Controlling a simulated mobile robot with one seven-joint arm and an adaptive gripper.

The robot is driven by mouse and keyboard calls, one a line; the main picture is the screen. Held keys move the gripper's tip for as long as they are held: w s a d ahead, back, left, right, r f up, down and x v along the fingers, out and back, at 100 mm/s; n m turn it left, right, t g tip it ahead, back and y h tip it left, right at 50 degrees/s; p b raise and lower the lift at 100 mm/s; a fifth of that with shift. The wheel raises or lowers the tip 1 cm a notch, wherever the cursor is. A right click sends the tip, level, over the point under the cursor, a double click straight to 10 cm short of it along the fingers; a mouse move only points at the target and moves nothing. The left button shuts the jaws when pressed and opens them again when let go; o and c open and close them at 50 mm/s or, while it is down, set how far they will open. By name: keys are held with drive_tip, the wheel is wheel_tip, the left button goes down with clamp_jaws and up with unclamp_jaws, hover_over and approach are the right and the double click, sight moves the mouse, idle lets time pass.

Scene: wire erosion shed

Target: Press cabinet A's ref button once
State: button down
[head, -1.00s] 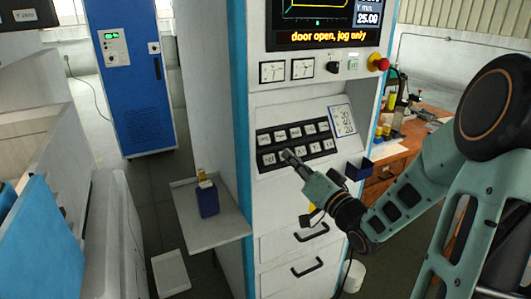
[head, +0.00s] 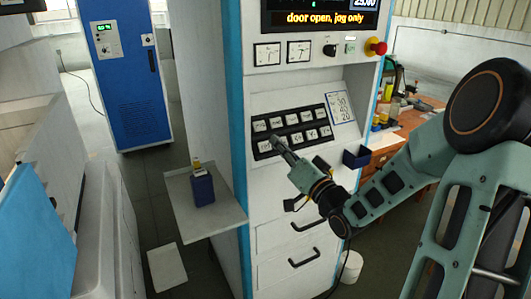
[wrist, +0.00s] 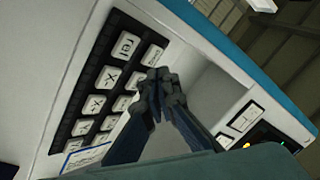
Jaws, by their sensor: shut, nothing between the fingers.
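A dark keypad (head: 292,131) with two rows of white keys is on the sloped front of the white cabinet (head: 285,93). The ref button (wrist: 127,43) shows in the wrist view at the upper end of its row, beside keys marked X-. My gripper (head: 277,141) is shut and empty, pointing at the left part of the keypad in the head view. In the wrist view, my fingertips (wrist: 159,80) appear to the right of and below the ref button, overlapping keys of the other row. I cannot tell whether they touch the panel. No cabinet letter is readable.
The screen (head: 322,18) above reads "door open, jog only". A red stop knob (head: 377,47) and a small dark blue bin (head: 356,157) are to the right. A side shelf (head: 222,213) holds a blue box (head: 202,188). A blue cabinet (head: 128,75) stands behind left.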

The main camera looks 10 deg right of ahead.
sight(271, 146)
drive_tip(key=shift+w+a+f+b, duration=0.25)
drive_tip(key=shift+w+f+b, duration=0.3)
drive_tip(key=shift+w, duration=0.25)
drive_tip(key=shift+w+a+f+b, duration=0.25)
drive_tip(key=shift+w+f+b, duration=0.1)
drive_tip(key=shift+w+f, duration=0.35)
drive_tip(key=shift+w, duration=0.1)
idle(0.3)
drive_tip(key=shift+w+a+f+b, duration=0.1)
drive_tip(key=shift+w+f+b, duration=0.05)
drive_tip(key=shift+w+b, duration=0.15)
drive_tip(key=shift+w+a+f+b, duration=0.1)
drive_tip(key=shift+w+f+b, duration=0.15)
drive_tip(key=shift+w+b, duration=0.1)
idle(0.6)
drive_tip(key=shift+s, duration=0.1)
drive_tip(key=shift+s+d+r+p, duration=0.2)
drive_tip(key=shift+s+r+p, duration=0.3)
drive_tip(key=shift+s, duration=0.1)
idle(0.3)
drive_tip(key=shift+s+d+r+p, duration=0.2)
drive_tip(key=shift+s+r+p, duration=0.3)
drive_tip(key=shift+s, duration=0.15)
drive_tip(key=shift+s+d+r+p, duration=0.2)
drive_tip(key=shift+s+r+p, duration=0.25)
drive_tip(key=shift+s, duration=0.2)
drive_tip(key=shift+s+d+r+p, duration=0.2)
drive_tip(key=shift+s+r+p, duration=0.3)
drive_tip(key=shift+s, duration=0.15)
